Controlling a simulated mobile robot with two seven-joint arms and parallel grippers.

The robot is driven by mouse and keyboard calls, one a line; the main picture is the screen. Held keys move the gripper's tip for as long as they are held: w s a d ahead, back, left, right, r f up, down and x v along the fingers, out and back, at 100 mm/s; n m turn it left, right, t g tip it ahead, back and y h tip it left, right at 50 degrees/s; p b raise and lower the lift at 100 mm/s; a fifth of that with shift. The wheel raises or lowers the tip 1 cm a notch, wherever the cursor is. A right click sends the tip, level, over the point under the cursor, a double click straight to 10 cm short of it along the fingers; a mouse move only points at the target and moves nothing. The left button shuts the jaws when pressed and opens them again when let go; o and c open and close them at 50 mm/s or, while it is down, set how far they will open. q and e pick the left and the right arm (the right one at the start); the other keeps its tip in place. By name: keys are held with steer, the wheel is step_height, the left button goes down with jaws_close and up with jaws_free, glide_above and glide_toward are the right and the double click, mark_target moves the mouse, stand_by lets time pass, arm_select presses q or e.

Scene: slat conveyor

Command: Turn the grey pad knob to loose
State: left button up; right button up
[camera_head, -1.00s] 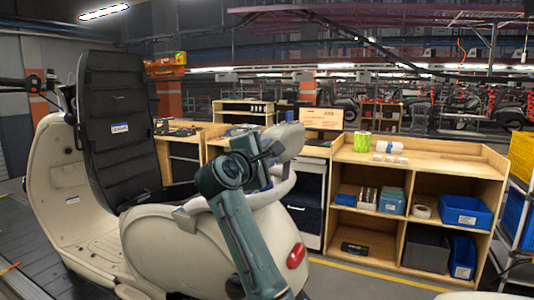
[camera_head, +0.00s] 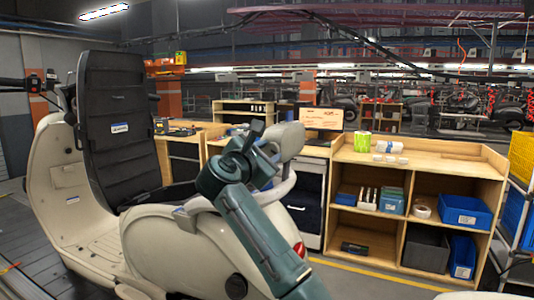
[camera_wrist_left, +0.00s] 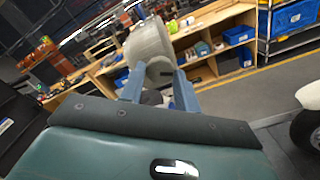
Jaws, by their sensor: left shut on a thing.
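A cream scooter (camera_head: 165,240) stands with its black seat (camera_head: 115,130) tipped up. A grey pad (camera_head: 291,138) sits above the rear rail at the scooter's back. My left gripper (camera_head: 268,165) is at the near side of this pad, and its wrist hides the knob in the head view. In the left wrist view the pad (camera_wrist_left: 148,42) is straight ahead. The blue fingers of the left gripper (camera_wrist_left: 158,85) are on either side of the grey knob (camera_wrist_left: 158,70) below it and are shut on it. The knob's setting cannot be read. My right gripper is not in view.
A wooden shelf unit (camera_head: 418,167) with blue bins and small goods stands behind and to the right. A white rack with yellow and blue crates (camera_head: 519,155) is at the right edge. The floor between scooter and shelf, with its yellow line (camera_head: 375,275), is clear.

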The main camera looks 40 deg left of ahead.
arm_select(q)
steer(key=shift+n, duration=1.6)
stand_by(0.4)
stand_by(0.3)
steer(key=o, duration=1)
steer(key=shift+s, duration=0.1)
steer(key=b+v, duration=0.2)
steer(key=v, duration=1.1)
steer(key=shift+b, duration=0.4)
